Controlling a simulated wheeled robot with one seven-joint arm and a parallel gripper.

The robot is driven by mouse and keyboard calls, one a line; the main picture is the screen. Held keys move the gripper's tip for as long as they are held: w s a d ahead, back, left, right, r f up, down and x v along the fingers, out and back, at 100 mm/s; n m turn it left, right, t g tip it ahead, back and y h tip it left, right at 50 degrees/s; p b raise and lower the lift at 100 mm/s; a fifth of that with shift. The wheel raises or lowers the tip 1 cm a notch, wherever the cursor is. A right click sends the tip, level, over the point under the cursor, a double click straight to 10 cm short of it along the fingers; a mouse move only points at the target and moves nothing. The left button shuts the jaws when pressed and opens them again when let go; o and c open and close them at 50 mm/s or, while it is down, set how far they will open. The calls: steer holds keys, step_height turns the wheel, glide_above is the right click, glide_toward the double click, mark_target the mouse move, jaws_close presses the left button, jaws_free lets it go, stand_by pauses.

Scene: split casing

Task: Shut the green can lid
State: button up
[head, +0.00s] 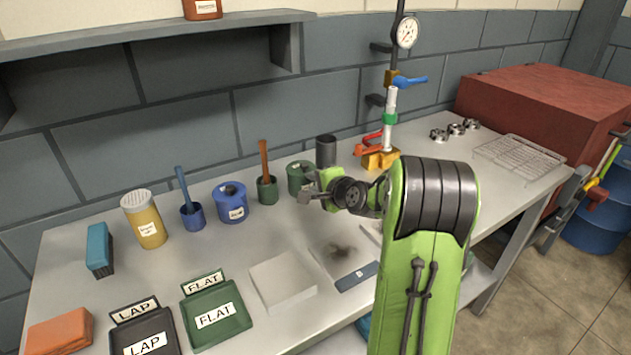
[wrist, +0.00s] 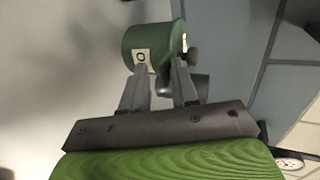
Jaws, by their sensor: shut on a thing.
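The green can (head: 297,178) stands at the back of the bench, with my gripper (head: 312,196) at its near right side. In the wrist view the green can (wrist: 135,42) lies just beyond the fingertips, with a pale label on its side and a small dark knob beside the right fingertip. My gripper (wrist: 163,66) is shut on the can's lid end, its two fingers still spread apart. The exact contact, and how the lid sits on the can, cannot be made out. My wrist partly covers the can in the head view.
A dark cup (head: 326,151) stands just behind the can. A green pot with a brown handle (head: 267,190) and a lidded blue can (head: 231,203) stand to the left. An orange-based gauge stand (head: 380,160) is on the right. The front holds trays and a white block (head: 282,281).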

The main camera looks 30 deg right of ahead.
steer(key=shift+o, duration=0.9)
steer(key=shift+f, duration=0.35)
steer(key=shift+s+r, duration=0.25)
steer(key=shift+s, duration=0.15)
steer(key=p+v, duration=0.2)
steer(key=v, duration=1.3)
steer(key=shift+w+r, duration=0.1)
steer(key=shift+r, duration=0.05)
